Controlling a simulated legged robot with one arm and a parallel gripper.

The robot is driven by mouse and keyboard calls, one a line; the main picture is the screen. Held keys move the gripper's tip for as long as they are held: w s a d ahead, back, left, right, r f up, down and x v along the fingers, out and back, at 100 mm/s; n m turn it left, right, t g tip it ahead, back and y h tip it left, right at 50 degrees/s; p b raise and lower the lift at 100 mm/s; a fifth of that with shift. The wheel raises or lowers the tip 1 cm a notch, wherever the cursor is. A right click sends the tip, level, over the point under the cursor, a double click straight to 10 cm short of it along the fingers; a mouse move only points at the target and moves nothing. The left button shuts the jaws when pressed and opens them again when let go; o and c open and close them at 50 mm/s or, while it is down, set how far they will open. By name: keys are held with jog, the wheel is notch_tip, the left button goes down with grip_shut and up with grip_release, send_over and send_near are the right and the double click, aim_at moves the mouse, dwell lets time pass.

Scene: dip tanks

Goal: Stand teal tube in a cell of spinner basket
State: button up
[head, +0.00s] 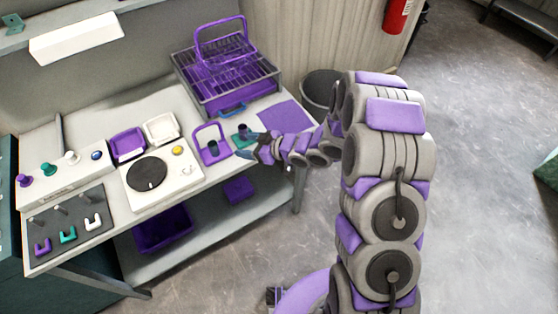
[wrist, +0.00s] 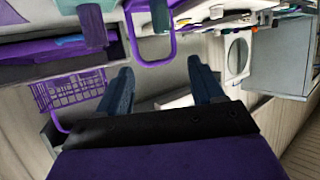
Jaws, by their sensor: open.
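My gripper (head: 250,145) reaches over the right part of the bench, beside a small teal piece (head: 238,140) with a dark upright cylinder. In the wrist view my gripper (wrist: 161,88) has its two blue fingers wide apart with nothing between them. A teal upright piece (head: 45,170) stands on the white panel at the left; I cannot tell which teal piece is the tube. A purple carrier with a loop handle (head: 207,132) stands left of the gripper, and the loop shows in the wrist view (wrist: 173,45). I cannot make out cells in it.
A white unit (head: 190,180) with a black disc, a purple tray (head: 127,144) and a white tray (head: 160,128) fill the middle. A purple mat (head: 285,117) is bare.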

jog(key=w+d+r+m+t+h, duration=0.1)
jog(key=w+d+r+h, duration=0.1)
jog(key=d+r+h, duration=0.3)
jog(key=w+d+r+m+t+h, duration=0.1)
jog(key=d+m+h, duration=0.1)
jog(key=d, duration=0.5)
jog(key=s+d+r+m+g+h, duration=0.1)
jog(key=s+d+r+m+h, duration=0.1)
jog(key=s+d+r+h, duration=0.3)
jog(key=s+d+r+m+g+h, duration=0.1)
jog(key=s+d+m, duration=0.15)
jog(key=d, duration=0.45)
jog(key=s+r+m+g, duration=0.2)
jog(key=s+r+g, duration=0.1)
jog(key=s, duration=1.3)
jog(key=s+a+r+m+g, duration=0.1)
jog(key=s+r+m+g, duration=0.2)
jog(key=s, duration=1.4)
jog(key=shift+s+r+g+y, duration=0.2)
jog(key=shift+r+g+y, duration=0.2)
jog(key=shift+r+g, duration=0.4)
jog(key=shift+w+m, duration=0.1)
jog(key=shift+m, duration=0.15)
